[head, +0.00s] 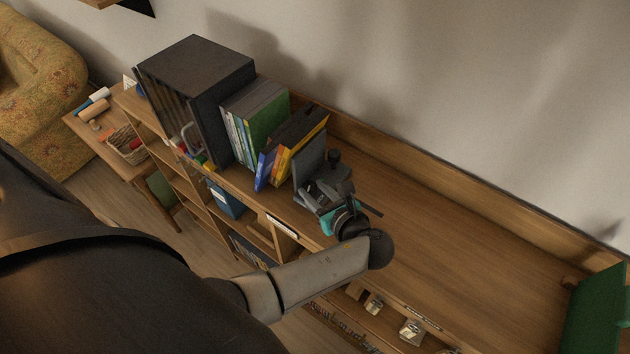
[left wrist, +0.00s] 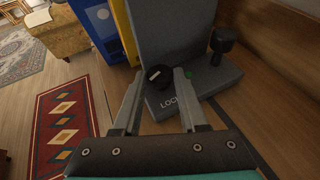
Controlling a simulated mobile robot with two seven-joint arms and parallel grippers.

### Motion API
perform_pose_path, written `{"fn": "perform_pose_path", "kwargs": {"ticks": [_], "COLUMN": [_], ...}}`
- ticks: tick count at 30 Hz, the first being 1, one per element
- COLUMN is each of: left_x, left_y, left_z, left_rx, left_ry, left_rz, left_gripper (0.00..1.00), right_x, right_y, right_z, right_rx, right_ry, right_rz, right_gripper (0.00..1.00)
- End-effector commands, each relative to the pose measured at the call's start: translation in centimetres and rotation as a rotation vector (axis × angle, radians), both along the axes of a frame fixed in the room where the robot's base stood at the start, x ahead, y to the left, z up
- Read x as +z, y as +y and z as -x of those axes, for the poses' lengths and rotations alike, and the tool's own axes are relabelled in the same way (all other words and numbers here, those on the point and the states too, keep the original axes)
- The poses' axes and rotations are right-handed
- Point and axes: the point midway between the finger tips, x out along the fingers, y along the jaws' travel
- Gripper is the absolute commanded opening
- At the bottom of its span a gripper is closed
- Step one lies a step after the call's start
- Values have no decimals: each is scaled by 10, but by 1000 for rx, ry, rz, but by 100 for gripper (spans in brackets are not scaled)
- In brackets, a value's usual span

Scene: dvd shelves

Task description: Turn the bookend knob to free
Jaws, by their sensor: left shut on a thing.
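The grey bookend (head: 309,160) stands upright on the shelf top against the row of books and discs. In the left wrist view, its upright plate and base (left wrist: 205,80) are close. A round black knob (left wrist: 158,76) with a white mark sits on the base, beside lettering that reads "LOC", the rest hidden by a finger. A green dot (left wrist: 188,73) lies to the knob's right. A black post with a wider top (left wrist: 221,42) rises further right. My left gripper (head: 312,194) is shut on the knob, one finger on each side. My right gripper is out of view.
Books (head: 256,112) and a large dark case (head: 196,70) stand left of the bookend. The shelf top (head: 460,230) is bare to the right, up to a green panel (head: 597,310). A raised wooden back edge runs along the wall.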

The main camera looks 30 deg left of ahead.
Motion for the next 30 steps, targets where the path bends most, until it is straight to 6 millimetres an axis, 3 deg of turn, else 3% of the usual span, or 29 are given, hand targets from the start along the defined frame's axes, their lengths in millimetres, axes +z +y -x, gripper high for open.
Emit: {"fn": "perform_pose_path", "kwargs": {"ticks": [6,14,24,30], "left_x": [0,2,6,4], "left_y": [0,2,6,7], "left_z": [0,0,4,6], "left_rx": [1,-16,-220,-358], "left_ry": [0,1,1,-3], "left_rz": [-1,-5,-8,-6], "left_gripper": [0,0,0,0], "right_x": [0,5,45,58], "right_y": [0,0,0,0], "right_z": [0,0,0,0], "right_rx": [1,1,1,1], "right_ry": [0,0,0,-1], "right_rz": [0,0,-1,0], "right_gripper": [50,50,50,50]}}
